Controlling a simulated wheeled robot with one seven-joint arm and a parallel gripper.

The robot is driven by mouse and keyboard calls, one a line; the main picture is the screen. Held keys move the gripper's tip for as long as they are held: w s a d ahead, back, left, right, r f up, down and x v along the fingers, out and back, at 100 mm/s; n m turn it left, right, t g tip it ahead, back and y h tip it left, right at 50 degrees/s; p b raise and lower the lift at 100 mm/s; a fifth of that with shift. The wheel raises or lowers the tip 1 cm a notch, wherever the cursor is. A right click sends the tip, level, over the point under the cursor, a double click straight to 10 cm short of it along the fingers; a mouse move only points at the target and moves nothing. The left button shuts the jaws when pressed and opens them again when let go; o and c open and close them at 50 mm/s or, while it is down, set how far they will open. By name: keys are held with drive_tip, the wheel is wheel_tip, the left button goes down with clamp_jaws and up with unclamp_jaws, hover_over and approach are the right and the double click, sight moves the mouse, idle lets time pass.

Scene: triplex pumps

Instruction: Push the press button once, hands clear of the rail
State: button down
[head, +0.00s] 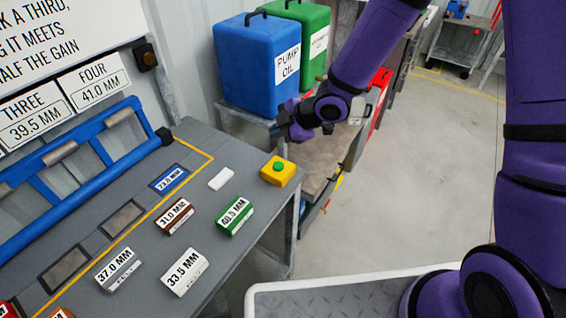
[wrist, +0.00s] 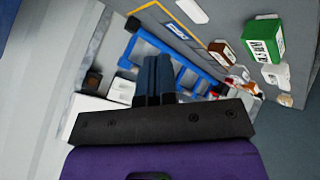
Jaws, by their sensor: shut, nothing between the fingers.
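The press button is a green cap (head: 279,167) on a yellow box (head: 275,179) at the right end of the grey bench in the head view. My gripper (head: 287,124) is above and beyond the box, apart from it, in front of the blue pump oil can. In the wrist view my gripper's dark fingers (wrist: 155,66) are together with nothing between them. The blue rail (head: 70,195) runs along the bench's left side, clear of my gripper in the head view. It also shows behind the fingers in the wrist view (wrist: 200,72). The button does not show in the wrist view.
Labelled blocks lie on the bench: green (head: 235,216), brown (head: 174,216), white (head: 187,271), and a blue one (head: 169,178) in a slot. A small white piece (head: 221,179) lies left of the button box. The pump oil can (head: 262,65) stands behind. Open floor (head: 425,165) lies right.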

sight(278, 166)
drive_tip(key=shift+f, duration=4.4)
drive_tip(key=shift+f, duration=0.15)
drive_tip(key=shift+f, duration=0.25)
